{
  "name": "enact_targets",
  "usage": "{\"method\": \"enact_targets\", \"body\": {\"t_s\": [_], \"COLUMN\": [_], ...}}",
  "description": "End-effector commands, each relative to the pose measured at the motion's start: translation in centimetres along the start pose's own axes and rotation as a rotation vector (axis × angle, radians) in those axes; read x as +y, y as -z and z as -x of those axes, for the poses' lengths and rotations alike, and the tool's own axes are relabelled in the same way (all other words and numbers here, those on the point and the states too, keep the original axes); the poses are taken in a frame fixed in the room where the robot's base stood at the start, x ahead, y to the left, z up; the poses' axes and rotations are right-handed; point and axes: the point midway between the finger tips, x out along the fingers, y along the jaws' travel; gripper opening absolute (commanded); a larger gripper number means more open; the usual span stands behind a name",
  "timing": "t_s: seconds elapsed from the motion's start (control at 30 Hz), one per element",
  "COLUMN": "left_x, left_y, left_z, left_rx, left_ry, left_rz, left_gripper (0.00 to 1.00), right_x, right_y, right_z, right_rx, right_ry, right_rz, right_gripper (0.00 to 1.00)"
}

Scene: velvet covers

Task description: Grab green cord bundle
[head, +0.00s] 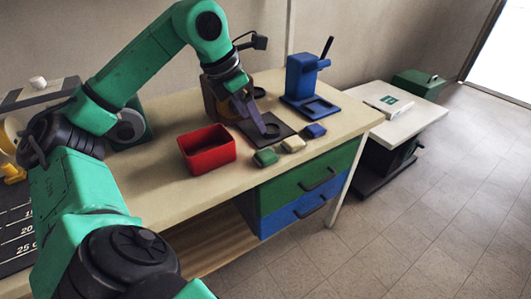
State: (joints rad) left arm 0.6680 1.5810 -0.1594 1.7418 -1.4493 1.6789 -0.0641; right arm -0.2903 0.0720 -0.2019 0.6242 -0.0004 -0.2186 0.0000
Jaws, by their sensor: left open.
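A small green bundle (265,157), which looks like the green cord bundle, lies on the table near its front edge, just right of a red bin. A whitish bundle (293,144) and a blue bundle (315,130) lie in a row to its right. My left gripper (264,128) is open and points down over a dark mat behind the bundles. It is apart from the green bundle, behind it. Nothing shows held between its fingers. My right gripper is not in view.
The open red bin (207,149) stands left of the bundles. A blue stand with a lever (302,78) is at the back right. The dark mat (285,129) lies under my gripper. Green and blue drawers (310,180) are below the tabletop.

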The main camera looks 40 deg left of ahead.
Motion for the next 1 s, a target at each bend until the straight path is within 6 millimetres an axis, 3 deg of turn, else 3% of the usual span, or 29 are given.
{"method": "enact_targets", "body": {"t_s": [0.03,0.2,0.43,0.6,0.87,1.0], "left_x": [-0.2,-0.3,-0.3,-0.5,-0.4,-0.4], "left_y": [0.2,0.1,-0.2,-0.4,-0.4,-0.4], "left_z": [-1.7,-6.1,-9.2,-12.5,-13.3,-13.2], "left_rx": [0.003,0.003,0.0,0.0,-0.002,-0.002], "left_ry": [0.006,0.01,0.011,0.013,0.009,0.009], "left_rz": [-0.002,-0.001,-0.001,0.0,-0.001,-0.001], "left_gripper": [0.8,0.8,0.8,0.8,0.8,0.3], "right_x": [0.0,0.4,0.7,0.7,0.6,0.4], "right_y": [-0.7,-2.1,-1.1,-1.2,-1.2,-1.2], "right_z": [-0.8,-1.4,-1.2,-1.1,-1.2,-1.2], "right_rx": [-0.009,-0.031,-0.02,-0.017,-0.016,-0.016], "right_ry": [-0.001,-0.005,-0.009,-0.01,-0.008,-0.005], "right_rz": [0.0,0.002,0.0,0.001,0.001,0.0], "right_gripper": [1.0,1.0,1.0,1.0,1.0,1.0]}}
